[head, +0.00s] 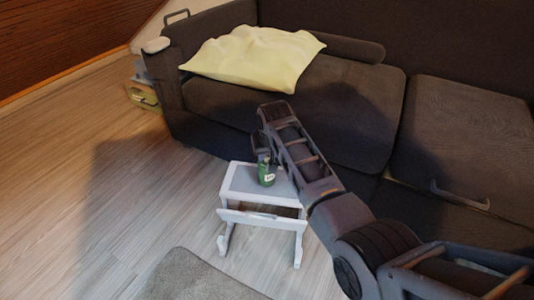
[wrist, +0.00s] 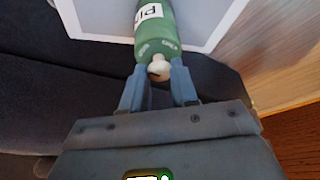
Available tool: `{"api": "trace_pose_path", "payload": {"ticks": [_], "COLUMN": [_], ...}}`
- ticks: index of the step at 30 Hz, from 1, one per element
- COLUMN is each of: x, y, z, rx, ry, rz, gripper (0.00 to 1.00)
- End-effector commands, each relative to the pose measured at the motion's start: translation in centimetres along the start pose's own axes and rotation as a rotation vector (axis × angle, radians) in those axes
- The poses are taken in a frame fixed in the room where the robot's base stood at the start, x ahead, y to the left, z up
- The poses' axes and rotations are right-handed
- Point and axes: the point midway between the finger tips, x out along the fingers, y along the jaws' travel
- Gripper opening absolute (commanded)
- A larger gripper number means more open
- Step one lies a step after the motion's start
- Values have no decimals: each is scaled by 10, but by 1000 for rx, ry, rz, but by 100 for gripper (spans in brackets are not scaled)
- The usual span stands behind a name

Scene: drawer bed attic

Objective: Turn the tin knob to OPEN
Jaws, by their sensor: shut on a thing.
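A green tin (head: 267,176) with a white label stands on a small white table (head: 238,183) in front of the sofa. In the wrist view the tin (wrist: 168,30) shows its label and two small pale markings near its knob end, too small to read surely. The pale knob (wrist: 159,68) sits at that end of the tin, between my fingertips. My gripper (wrist: 158,75) is shut on the knob. In the head view my gripper (head: 264,154) is at the top of the tin, and the knob is hidden there.
The dark sofa (head: 300,115) stands close behind the table, with a yellow pillow (head: 250,57) on it. A grey rug (head: 195,278) lies at the front. Wooden floor (head: 120,220) is clear to the left. A box (head: 143,93) stands beyond the sofa's left end.

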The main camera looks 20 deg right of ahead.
Motion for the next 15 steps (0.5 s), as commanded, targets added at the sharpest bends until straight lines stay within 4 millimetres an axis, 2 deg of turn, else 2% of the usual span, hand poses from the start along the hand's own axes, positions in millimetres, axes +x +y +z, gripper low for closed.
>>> {"api": "trace_pose_path", "payload": {"ticks": [10,15], "x": [1,0], "y": [0,-1], "z": [0,0], "rx": [9,126], "ry": [-1,-2], "rz": [4,53], "gripper": [10,10]}}
